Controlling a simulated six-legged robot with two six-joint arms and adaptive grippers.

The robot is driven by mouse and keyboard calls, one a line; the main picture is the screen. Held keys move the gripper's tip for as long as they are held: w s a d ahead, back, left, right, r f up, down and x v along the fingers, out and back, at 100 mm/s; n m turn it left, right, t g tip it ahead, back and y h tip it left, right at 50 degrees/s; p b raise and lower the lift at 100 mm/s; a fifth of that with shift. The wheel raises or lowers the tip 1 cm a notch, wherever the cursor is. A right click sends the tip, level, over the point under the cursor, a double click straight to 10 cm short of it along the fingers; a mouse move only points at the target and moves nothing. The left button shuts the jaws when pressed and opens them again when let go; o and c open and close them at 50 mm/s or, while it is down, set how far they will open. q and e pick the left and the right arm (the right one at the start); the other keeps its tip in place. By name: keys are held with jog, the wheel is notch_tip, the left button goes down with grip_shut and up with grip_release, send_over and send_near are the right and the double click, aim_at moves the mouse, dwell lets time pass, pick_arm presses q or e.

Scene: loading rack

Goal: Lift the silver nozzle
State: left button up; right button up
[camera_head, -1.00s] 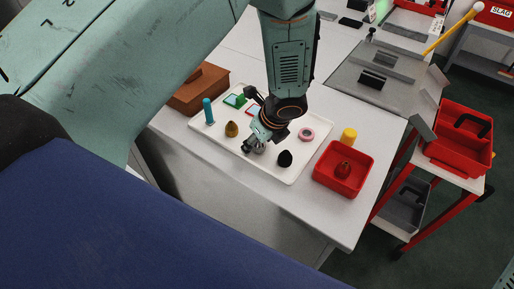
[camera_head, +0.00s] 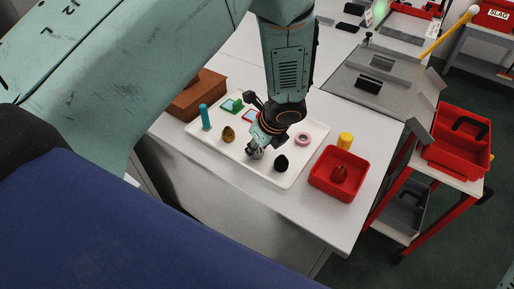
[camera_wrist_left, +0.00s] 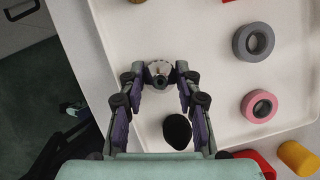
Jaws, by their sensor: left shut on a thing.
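I cannot tell whether the nozzle touches the tray. My right gripper is not in view.
A black egg-shaped piece (camera_head: 281,163) lies close by. The tray also holds a pink ring (camera_head: 303,139), a brown cone-like piece (camera_head: 228,133) and a blue cylinder (camera_head: 205,116). A red bin (camera_head: 322,187) and yellow cylinder (camera_head: 345,141) stand to the right.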

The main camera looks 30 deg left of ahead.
pick_arm(q)
jog(key=shift+a, duration=0.1)
jog(key=shift+a+r, duration=0.1)
jog(key=shift+r, duration=0.25)
jog(key=r+p, duration=0.1)
jog(key=r, duration=0.3)
jog(key=r+p, duration=0.1)
jog(key=r, duration=0.3)
jog(key=shift+d+p, duration=0.2)
jog(key=shift+p, duration=0.15)
jog(key=shift+a+r, duration=0.15)
jog(key=shift+r, duration=0.5)
jog(key=shift+r+p, duration=0.3)
jog(key=shift+p, duration=0.2)
notch_tip(320, 180, up, 2)
jog(key=p, duration=0.3)
jog(key=shift+r, duration=0.25)
